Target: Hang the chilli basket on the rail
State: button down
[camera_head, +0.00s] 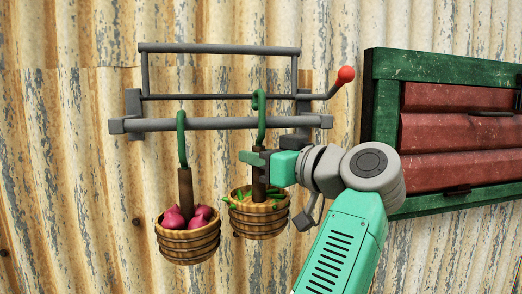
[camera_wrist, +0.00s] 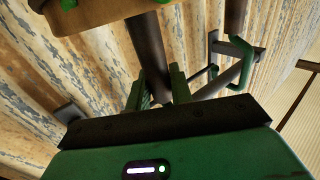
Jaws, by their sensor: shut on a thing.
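The chilli basket (camera_head: 259,222) is a slatted wooden tub with green chillies, a dark brown stem (camera_head: 259,190) and a green hook (camera_head: 262,118) on top. My gripper (camera_head: 262,160) is shut on the stem, just above the tub. The wrist view shows the green fingers on either side of the stem (camera_wrist: 148,50). The basket hangs nearly upright in front of the wall. The grey rail (camera_head: 215,123) runs behind the hook's shank. The hook's top stands above the rail, near the thin bar; I cannot tell whether it is around either.
An onion basket (camera_head: 187,240) hangs left of the chilli basket by its green hook (camera_head: 181,135) over the rail. A thin bar frame (camera_head: 220,49) with a red knob (camera_head: 346,74) is above the rail. A green-framed red shutter (camera_head: 455,125) is at the right.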

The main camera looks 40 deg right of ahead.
jog(key=shift+f+b, duration=0.7)
jog(key=shift+f, duration=0.7)
jog(key=c, duration=1.2)
grip_release()
jog(key=shift+o, duration=0.2)
jog(key=s+b, duration=0.2)
jog(key=s, duration=0.5)
jog(key=shift+s+d, duration=0.35)
jog(key=shift+s, duration=0.05)
